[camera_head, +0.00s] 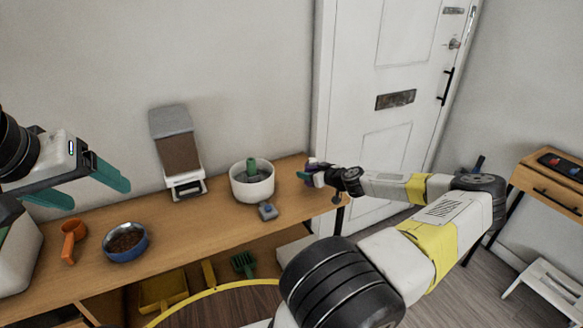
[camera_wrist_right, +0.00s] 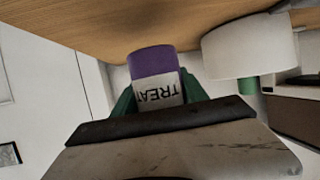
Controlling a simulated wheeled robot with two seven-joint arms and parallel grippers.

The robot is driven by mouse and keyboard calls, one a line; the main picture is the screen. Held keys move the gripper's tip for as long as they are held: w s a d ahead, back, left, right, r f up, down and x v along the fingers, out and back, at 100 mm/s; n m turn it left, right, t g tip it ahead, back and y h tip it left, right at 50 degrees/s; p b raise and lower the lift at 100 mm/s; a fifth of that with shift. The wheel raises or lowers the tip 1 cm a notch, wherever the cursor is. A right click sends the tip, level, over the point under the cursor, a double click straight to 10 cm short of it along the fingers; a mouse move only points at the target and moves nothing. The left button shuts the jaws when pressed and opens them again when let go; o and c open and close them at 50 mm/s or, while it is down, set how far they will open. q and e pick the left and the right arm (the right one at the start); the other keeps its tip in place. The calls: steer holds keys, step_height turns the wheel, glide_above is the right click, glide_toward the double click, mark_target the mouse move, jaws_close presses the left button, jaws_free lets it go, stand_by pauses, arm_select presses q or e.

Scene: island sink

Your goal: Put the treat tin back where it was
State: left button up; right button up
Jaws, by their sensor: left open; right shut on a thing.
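The purple treat tin (camera_wrist_right: 152,60) has a white label with black letters reading "TREAT". In the right wrist view it sits between the green fingers of my right gripper (camera_wrist_right: 157,98), which is shut on it. I cannot tell whether the tin touches the tabletop. My left gripper (camera_head: 82,186) is open and empty, above the table's left part.
On the wooden table (camera_head: 205,222) stand a white pot (camera_head: 252,188) with a green thing in it, a food dispenser (camera_head: 178,150), a blue bowl (camera_head: 126,242), an orange scoop (camera_head: 72,238) and a small grey-blue object (camera_head: 267,211). A white door (camera_head: 390,60) stands behind the right end.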

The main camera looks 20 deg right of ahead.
steer(key=shift+w+d, duration=0.35)
steer(key=shift+d, duration=0.1)
steer(key=shift+w+d+f, duration=0.15)
steer(key=shift+f, duration=1.65)
steer(key=o, duration=1.5)
steer(key=shift+f, duration=0.15)
